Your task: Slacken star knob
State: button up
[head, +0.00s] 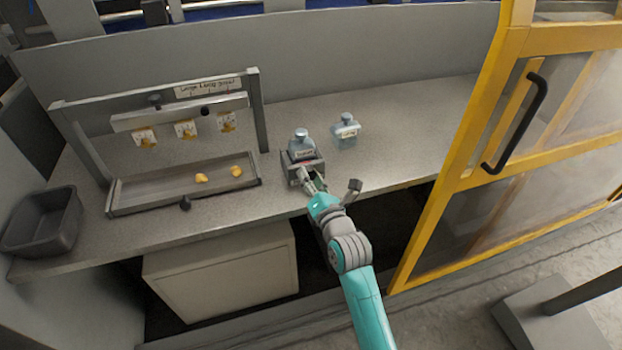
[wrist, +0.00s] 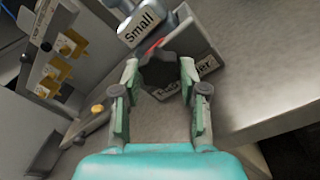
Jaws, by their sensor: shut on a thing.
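The dark, lobed star knob (wrist: 160,72) is on the front of a grey holder (wrist: 196,47), in the upper middle of the wrist view. My gripper (wrist: 160,70) has one finger on each side of the knob and is shut on it. In the head view my gripper (head: 308,182) reaches the front of the same holder (head: 290,170) near the bench's front edge, and it hides the knob there. A pale blue-grey block (head: 302,146) with a round top sits in the holder. Its label reads "Small" in the wrist view (wrist: 141,26).
A second block (head: 346,131) stands behind and right. A frame (head: 258,110) with yellow parts and a trough (head: 145,197) is left. A dark bin (head: 43,222) sits at the far left. A yellow-framed door (head: 470,180) stands right. The bench right of the blocks is clear.

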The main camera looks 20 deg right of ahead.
jog(key=shift+f, duration=0.1)
jog(key=o, duration=1.1)
jog(key=shift+o, duration=0.2)
jog(key=shift+s, duration=0.1)
jog(key=s, duration=1.1)
jog(key=shift+s+d, duration=0.3)
jog(key=shift+s, duration=0.1)
jog(key=shift+f, duration=0.2)
jog(key=s+f+m+g, duration=0.1)
jog(key=s+f+m, duration=0.2)
jog(key=s+m, duration=0.55)
jog(key=s+f+m+g+h, duration=0.1)
jog(key=s+f+m, duration=0.3)
jog(key=s, duration=0.7)
jog(key=s+f+m+g, duration=0.1)
jog(key=s+f+m, duration=0.1)
jog(key=s+m, duration=0.7)
jog(key=s+r+m, duration=0.3)
jog(key=s+m, duration=0.4)
jog(key=s, duration=0.5)
jog(key=shift+s+a+g, duration=0.15)
jog(key=shift+a+g, duration=0.1)
jog(key=shift+g, duration=0.05)
